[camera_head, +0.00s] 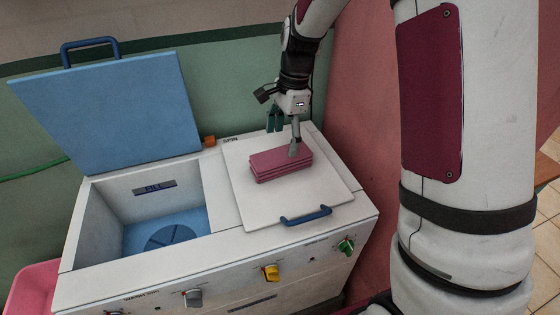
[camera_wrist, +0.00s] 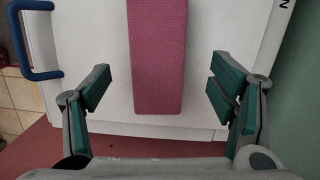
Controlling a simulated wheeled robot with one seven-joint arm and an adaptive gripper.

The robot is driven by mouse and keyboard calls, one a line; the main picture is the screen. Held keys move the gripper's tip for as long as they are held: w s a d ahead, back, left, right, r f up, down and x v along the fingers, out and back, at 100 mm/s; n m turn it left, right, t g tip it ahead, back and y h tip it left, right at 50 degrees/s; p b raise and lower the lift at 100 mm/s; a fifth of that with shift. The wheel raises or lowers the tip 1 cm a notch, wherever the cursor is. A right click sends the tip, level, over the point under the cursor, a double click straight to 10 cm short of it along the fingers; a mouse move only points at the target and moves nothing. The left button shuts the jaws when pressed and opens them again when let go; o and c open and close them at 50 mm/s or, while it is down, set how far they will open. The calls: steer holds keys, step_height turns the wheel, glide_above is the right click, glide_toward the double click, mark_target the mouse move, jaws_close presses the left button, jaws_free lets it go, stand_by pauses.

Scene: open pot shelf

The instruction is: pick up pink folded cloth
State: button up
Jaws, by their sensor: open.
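The pink folded cloth (camera_head: 281,165) lies as a flat layered stack on the closed white lid at the right of the white machine. In the wrist view the cloth (camera_wrist: 158,58) reaches from the top edge down to the middle, between the two fingers. My gripper (camera_head: 286,133) is above the cloth's far right part in the head view, one finger overlapping the cloth. In the wrist view my gripper (camera_wrist: 158,92) is open, with green-padded fingers apart on both sides of the cloth and white lid showing between each finger and the cloth. I cannot tell the exact height.
The white lid (camera_head: 328,190) has a blue handle (camera_head: 306,216) at its front. At left, a blue lid (camera_head: 112,110) stands open over an empty-looking basin (camera_head: 170,232) with a blue bottom. Knobs, including a yellow one (camera_head: 271,273), line the front. A wall stands close behind.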

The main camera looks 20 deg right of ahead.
mark_target(281, 154)
steer(key=shift+s+a+f+b, duration=0.1)
steer(key=shift+a+f+b, duration=0.15)
steer(key=shift+f, duration=1.25)
steer(key=shift+s+a+f+b, duration=0.1)
steer(key=shift+a+f, duration=0.1)
steer(key=shift+f, duration=1.3)
steer(key=c, duration=1.4)
